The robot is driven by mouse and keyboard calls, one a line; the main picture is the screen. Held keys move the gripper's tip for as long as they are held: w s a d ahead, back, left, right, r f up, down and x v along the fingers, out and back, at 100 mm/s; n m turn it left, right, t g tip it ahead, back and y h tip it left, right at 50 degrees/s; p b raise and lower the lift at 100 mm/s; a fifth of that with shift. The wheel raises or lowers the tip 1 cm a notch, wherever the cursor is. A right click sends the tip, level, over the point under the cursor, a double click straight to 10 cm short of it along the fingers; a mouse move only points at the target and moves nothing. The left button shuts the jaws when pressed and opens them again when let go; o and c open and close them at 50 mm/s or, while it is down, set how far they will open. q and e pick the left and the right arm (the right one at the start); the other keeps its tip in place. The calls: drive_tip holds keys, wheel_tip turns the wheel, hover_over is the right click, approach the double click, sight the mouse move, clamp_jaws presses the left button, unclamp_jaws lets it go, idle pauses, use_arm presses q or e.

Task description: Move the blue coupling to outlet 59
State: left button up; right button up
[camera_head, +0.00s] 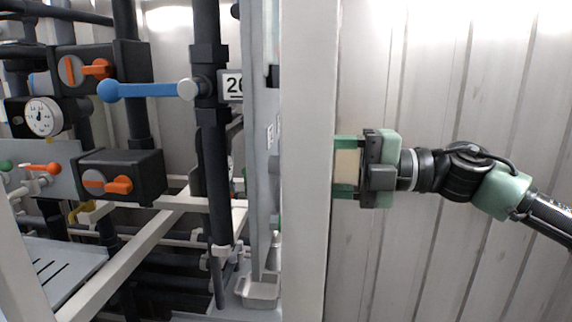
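No blue coupling can be made out, and no outlet marked 59 can be read in the head view. My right gripper (347,165) comes in from the right and points left at the white upright post (305,160). Its green fingers stand apart above and below, with a beige surface showing between them. I cannot tell what that surface is. The fingertips end at the post's right edge and may be partly hidden by it. My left gripper is not in view.
A small tray (258,291) sits low. The ribbed wall (440,80) at right is bare.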

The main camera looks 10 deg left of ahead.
idle(0.3)
clamp_jaws()
drive_tip(key=shift+w+d, duration=0.1)
drive_tip(key=shift+d, duration=0.05)
idle(0.4)
drive_tip(key=shift+d, duration=1.45)
